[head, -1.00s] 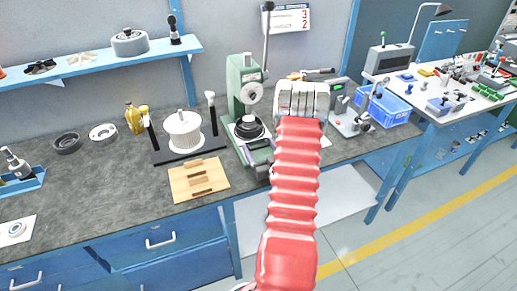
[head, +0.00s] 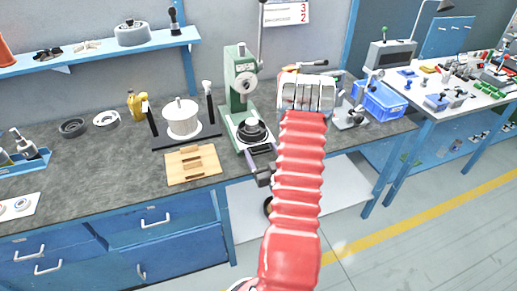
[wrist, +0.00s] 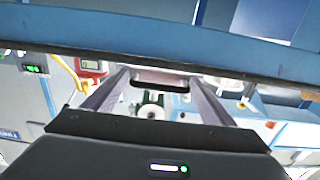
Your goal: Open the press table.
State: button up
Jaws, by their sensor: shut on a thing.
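The green press (head: 240,75) stands at the bench's front, left of my red arm. Its press table (head: 262,149), a grey-violet plate carrying a round black part (head: 251,130), sticks out toward me over the bench's front edge. My gripper (head: 263,175) is at the front end of the table, partly behind my arm. In the wrist view its two fingers (wrist: 160,82) reach forward and converge on a pale piece with a dark slot. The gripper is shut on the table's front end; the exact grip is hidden.
A wooden board (head: 193,165) and a white spool-like pot (head: 183,120) on a dark base sit left of the press. A blue crate (head: 380,102) is to the right. Blue drawers (head: 160,220) lie below; the floor (head: 400,245) at right is clear.

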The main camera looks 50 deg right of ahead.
jog(key=shift+s+a, duration=0.3)
jog(key=shift+s, duration=0.3)
jog(key=shift+v, duration=0.75)
jog(key=shift+w+a, duration=0.1)
jog(key=o, duration=1.3)
